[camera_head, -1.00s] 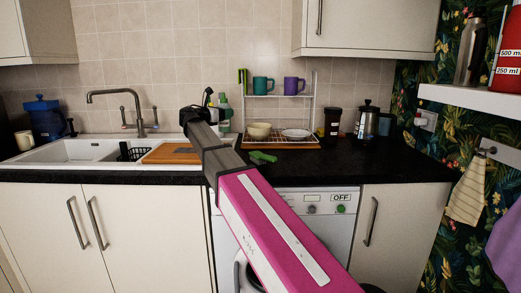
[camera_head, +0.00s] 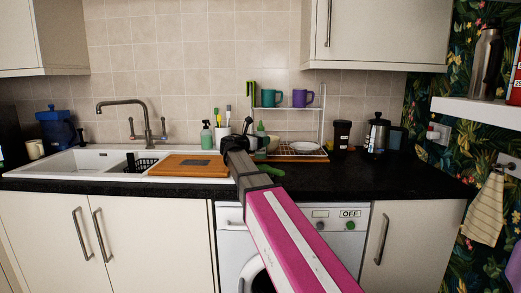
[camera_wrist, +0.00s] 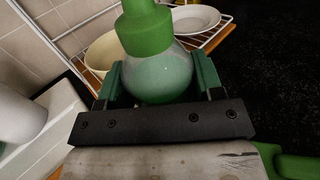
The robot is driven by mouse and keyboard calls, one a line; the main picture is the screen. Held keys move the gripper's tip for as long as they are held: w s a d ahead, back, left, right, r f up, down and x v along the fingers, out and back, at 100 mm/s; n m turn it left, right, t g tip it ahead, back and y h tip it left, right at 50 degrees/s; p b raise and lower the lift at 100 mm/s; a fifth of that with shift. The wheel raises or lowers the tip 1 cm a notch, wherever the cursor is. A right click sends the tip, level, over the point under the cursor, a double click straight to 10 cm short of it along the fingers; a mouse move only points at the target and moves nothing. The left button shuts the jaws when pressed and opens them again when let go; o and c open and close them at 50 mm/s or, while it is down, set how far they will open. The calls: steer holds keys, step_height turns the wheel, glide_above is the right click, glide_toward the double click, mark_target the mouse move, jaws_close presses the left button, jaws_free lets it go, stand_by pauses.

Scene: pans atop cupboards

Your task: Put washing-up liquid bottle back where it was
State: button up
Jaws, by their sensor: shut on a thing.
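The washing-up liquid bottle is clear with green liquid and a green cap. In the wrist view the bottle (camera_wrist: 160,72) stands between the two green fingers of my gripper (camera_wrist: 158,88), which is shut on it. In the head view the green cap of the bottle (camera_head: 260,128) shows just beyond my gripper (camera_head: 250,142), in front of the dish rack's left side. It looks roughly upright. Its base is hidden, so I cannot tell whether it touches the worktop.
The dish rack (camera_head: 322,118) holds mugs, a bowl and a plate. A green object (camera_head: 291,169) lies on the dark worktop (camera_head: 400,175), which is clear at front right.

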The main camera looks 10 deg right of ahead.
steer(key=shift+f, duration=1.95)
steer(key=o, duration=1.5)
steer(key=shift+f, duration=0.1)
steer(key=shift+o, duration=0.2)
steer(key=v, duration=1.2)
